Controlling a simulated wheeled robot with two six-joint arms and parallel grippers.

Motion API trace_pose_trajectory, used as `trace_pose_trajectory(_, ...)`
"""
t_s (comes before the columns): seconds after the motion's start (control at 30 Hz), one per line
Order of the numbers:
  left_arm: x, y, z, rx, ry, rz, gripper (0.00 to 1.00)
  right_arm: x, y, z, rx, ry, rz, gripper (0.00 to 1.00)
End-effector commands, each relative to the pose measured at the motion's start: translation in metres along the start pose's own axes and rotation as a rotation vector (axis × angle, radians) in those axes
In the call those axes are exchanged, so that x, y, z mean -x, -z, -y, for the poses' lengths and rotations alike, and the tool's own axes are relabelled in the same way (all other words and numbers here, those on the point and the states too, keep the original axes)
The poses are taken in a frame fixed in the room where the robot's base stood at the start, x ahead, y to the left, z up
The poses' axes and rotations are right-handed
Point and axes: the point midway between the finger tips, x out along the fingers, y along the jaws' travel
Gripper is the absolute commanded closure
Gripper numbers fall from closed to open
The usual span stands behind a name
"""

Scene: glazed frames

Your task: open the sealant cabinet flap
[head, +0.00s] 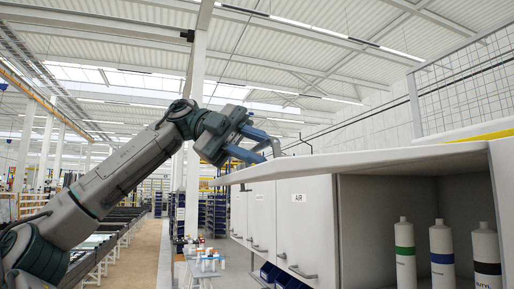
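The sealant cabinet flap (370,160) is raised and stands out roughly level above the open compartment (375,215). Its thin front edge runs across the right half of the head view. A small metal handle (277,147) shows on the flap's upper side near its left end. My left gripper (266,149) is at that end, just left of the handle. Its two blue fingers are apart, with a gap between the tips. Whether they touch the handle or flap is hard to tell. My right gripper is out of view.
Inside the compartment stand three white cartridges with green (405,252), blue (441,255) and black (486,255) bands. Closed cabinet doors (305,225), one marked AIR, adjoin on the left. Blue bins (270,273) sit below. A wire mesh panel (465,85) rises behind the cabinet.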

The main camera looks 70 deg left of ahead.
Motion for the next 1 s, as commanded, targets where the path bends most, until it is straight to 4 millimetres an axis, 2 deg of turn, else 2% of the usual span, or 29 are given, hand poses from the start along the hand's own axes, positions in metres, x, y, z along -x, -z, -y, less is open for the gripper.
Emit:
trace_pose_trajectory(0.17, 0.002, 0.000, 0.000, 0.001, 0.000, 0.001, 0.75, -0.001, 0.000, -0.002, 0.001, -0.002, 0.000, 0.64)
trace_pose_trajectory(0.27, 0.011, -0.001, 0.000, 0.001, 0.002, 0.003, 0.75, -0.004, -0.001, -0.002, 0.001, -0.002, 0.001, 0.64)
trace_pose_trajectory(0.7, 0.087, -0.001, 0.000, 0.002, 0.002, 0.002, 0.75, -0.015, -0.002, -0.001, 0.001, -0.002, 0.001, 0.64)
trace_pose_trajectory(0.83, 0.100, -0.001, 0.001, 0.001, 0.001, 0.001, 0.75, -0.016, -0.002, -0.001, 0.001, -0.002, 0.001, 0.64)
trace_pose_trajectory(1.0, 0.107, -0.001, 0.000, 0.000, 0.000, 0.000, 0.75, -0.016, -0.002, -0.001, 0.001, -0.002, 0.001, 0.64)
